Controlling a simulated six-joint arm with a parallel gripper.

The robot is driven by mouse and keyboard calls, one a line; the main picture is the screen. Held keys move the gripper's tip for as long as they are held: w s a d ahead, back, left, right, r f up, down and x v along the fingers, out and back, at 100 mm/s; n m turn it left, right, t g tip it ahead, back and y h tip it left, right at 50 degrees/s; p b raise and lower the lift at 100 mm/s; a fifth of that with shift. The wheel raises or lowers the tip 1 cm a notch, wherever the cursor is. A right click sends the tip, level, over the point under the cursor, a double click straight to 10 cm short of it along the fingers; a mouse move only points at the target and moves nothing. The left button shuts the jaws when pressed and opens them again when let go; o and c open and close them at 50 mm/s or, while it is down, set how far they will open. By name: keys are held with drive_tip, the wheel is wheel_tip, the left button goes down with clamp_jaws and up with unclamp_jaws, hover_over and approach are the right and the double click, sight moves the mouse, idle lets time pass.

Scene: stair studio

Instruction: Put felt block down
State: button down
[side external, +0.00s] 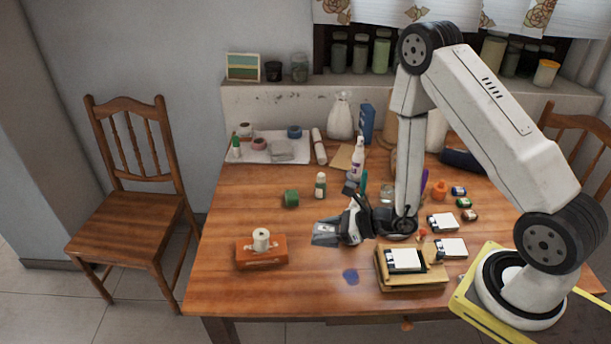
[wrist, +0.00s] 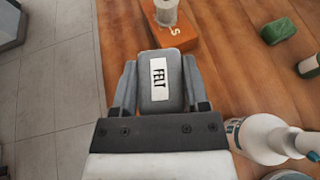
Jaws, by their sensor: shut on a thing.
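The felt block (wrist: 158,78) is a grey block with a white label reading FELT. My gripper (wrist: 158,85) is shut on it, with one finger on each side, in the wrist view. In the side view my gripper (side external: 337,229) points left over the middle of the table, and the grey block shows at its tip (side external: 325,234). I cannot tell from these views whether the block touches the table or hangs just above it.
An orange-brown box (side external: 262,251) with a pale spool (side external: 261,238) on top stands to the left. A green block (side external: 291,198) and a small bottle (side external: 321,186) stand behind. A yellowish stack (side external: 412,270) sits front right. A blue patch (side external: 350,276) marks the front table. Bare wood lies around the box.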

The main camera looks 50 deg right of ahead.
sight(326, 228)
wheel_tip(326, 228, up, 17)
drive_tip(key=s+a+f+n+g+y, duration=0.35)
drive_tip(key=a+n+g+y, duration=0.25)
drive_tip(key=n+g, duration=0.75)
drive_tip(key=w+d+f+n+g+h, duration=0.15)
drive_tip(key=d+n+g+h, duration=0.25)
drive_tip(key=d+n+h, duration=0.6)
drive_tip(key=w+d+f+n+g+h, duration=0.15)
drive_tip(key=d+n+g+h, duration=0.35)
drive_tip(key=n+h, duration=0.75)
drive_tip(key=w+d+r+n+t+h, duration=0.2)
drive_tip(key=w+d+r+n+t, duration=0.15)
drive_tip(key=w+n+t, duration=0.3)
drive_tip(key=w+d+r+n+t+h, duration=0.3)
drive_tip(key=w+d+n+t, duration=0.15)
drive_tip(key=w, duration=0.35)
drive_tip(key=shift+y, duration=0.25)
drive_tip(key=f, duration=2.3)
drive_tip(key=shift+s+a+f, duration=0.25)
drive_tip(key=shift+a, duration=0.1)
